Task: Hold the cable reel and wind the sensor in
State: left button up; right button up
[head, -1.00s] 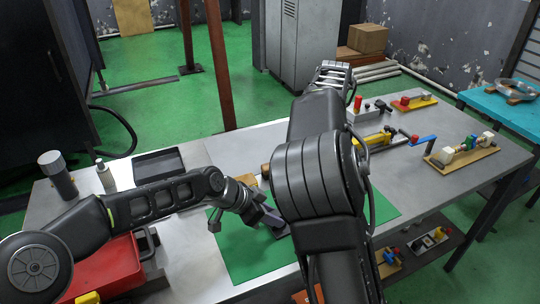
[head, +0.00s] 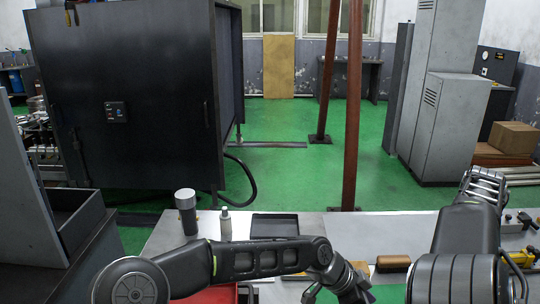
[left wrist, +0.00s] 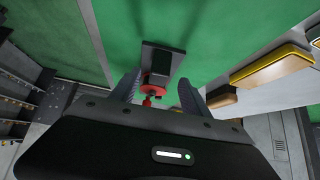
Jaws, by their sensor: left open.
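My left gripper (left wrist: 158,92) is open, with one finger on each side of the red part. I cannot tell whether the fingers touch it. In the head view my left gripper (head: 345,290) is low at the bottom edge, and the reel is out of frame. I cannot make out the sensor or its cable. My right arm rises at the right; its gripper does not show.
The table (head: 350,228) carries a black tray (head: 275,226), a dark cylinder (head: 186,212), a small bottle (head: 226,224) and a brown piece (head: 393,263). In the left wrist view a yellow-edged board (left wrist: 272,66) lies right of the reel. A black cabinet (head: 130,100) stands behind.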

pick_arm(q)
jog(key=v, duration=0.8)
jog(key=shift+a, duration=0.1)
